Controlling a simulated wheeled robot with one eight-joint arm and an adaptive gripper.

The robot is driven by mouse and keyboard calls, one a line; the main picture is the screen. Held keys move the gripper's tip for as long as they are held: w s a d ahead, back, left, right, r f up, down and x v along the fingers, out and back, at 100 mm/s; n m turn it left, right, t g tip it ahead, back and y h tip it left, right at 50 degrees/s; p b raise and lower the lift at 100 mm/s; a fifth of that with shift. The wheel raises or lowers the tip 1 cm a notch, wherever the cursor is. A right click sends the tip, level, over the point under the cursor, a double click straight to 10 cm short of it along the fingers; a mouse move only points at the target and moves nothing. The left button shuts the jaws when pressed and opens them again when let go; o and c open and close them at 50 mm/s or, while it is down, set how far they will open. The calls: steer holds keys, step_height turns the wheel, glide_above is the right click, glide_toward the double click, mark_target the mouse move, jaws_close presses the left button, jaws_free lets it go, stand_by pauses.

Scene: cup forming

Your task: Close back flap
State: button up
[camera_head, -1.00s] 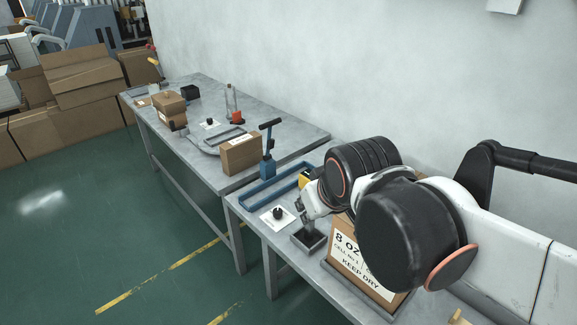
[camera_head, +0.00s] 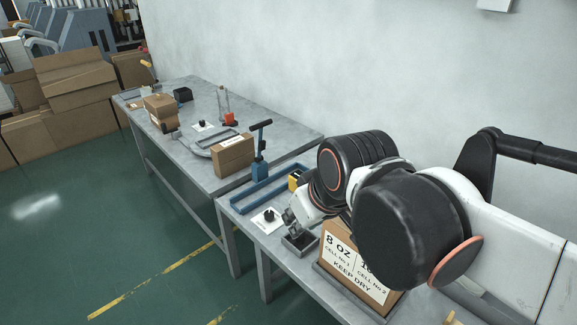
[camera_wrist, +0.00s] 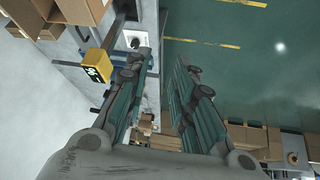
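The carton (camera_head: 338,262) marked "8 OZ" and "KEEP DRY" stands upright on the near table, on a dark base. My arm covers its top and right part in the head view, so its flaps, including the back one, are hidden. My gripper (camera_head: 291,222) is to the left of the carton's top and above a small grey tray (camera_head: 300,242); I cannot tell whether it touches anything there. In the wrist view the two fingers (camera_wrist: 160,58) stand apart with an empty gap between them.
A blue frame (camera_head: 245,203) with an upright handle, a yellow block (camera_head: 293,181) and a white sheet with a black knob (camera_head: 268,217) lie left of the carton. The far table (camera_head: 255,127) holds small cartons (camera_head: 233,157) and a grey clamp-like part. A wall stands behind.

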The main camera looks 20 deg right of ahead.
steer(key=w+r+n+g+p, duration=0.1)
steer(key=w+r+n+p, duration=0.2)
steer(key=w+r, duration=0.2)
steer(key=shift+w+a+r+g+y+p, duration=0.2)
steer(key=shift+a+r+g+y+p, duration=0.15)
steer(key=shift+r, duration=0.75)
